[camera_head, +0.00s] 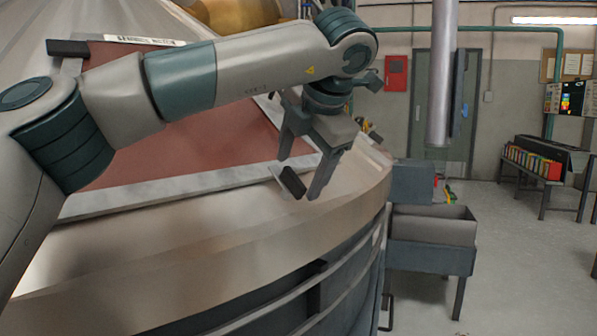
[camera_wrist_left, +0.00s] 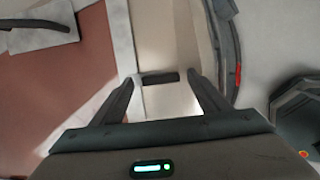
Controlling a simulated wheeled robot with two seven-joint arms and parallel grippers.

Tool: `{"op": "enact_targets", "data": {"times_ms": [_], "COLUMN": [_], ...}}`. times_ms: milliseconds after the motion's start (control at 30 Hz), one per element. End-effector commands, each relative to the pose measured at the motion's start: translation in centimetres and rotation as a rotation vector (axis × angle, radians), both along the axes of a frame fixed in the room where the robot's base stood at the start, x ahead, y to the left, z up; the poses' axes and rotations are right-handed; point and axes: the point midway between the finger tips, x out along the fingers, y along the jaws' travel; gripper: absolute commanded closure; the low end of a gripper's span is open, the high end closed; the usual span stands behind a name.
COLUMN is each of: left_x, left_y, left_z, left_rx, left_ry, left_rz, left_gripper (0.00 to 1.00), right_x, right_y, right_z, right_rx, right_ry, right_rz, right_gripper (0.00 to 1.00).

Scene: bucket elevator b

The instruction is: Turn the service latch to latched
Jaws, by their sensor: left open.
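The service latch, taken to be the small lever with a dark grip (camera_head: 291,182), sits at the lower right corner of the reddish hatch panel (camera_head: 185,125). In the left wrist view its dark grip (camera_wrist_left: 160,77) lies crosswise between the fingertips. My left gripper (camera_head: 300,177) is open with its fingers pointing down around the grip. In the left wrist view a fingertip of the gripper (camera_wrist_left: 161,84) is on either side of the grip. Contact cannot be told. My right gripper is not in view.
A dark bar (camera_head: 67,48) sits at the hatch's upper left, by a label strip (camera_head: 145,40). The curved metal rim (camera_head: 225,235) drops away in front. A grey bin (camera_head: 433,226) stands right of the machine. Open floor lies farther right.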

Motion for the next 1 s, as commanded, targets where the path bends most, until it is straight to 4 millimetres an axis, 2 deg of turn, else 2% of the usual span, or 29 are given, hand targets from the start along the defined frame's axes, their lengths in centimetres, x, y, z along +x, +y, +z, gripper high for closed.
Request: {"op": "enact_targets", "data": {"times_ms": [267, 700, 1000], "left_x": [-2.7, -7.7, -9.1], "left_y": [-1.0, -2.9, -3.3], "left_z": [3.8, 10.6, 12.5], "left_rx": [0.0, -0.001, -0.001], "left_ry": [-0.001, -0.002, 0.001], "left_rz": [0.0, 0.0, 0.001], "left_gripper": [0.31, 0.31, 0.31], "right_x": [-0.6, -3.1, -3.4], "right_y": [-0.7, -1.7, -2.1], "right_z": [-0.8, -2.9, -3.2], "right_rx": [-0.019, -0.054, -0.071], "right_ry": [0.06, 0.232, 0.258], "right_rz": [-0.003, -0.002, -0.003], "right_gripper": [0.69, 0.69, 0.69]}}
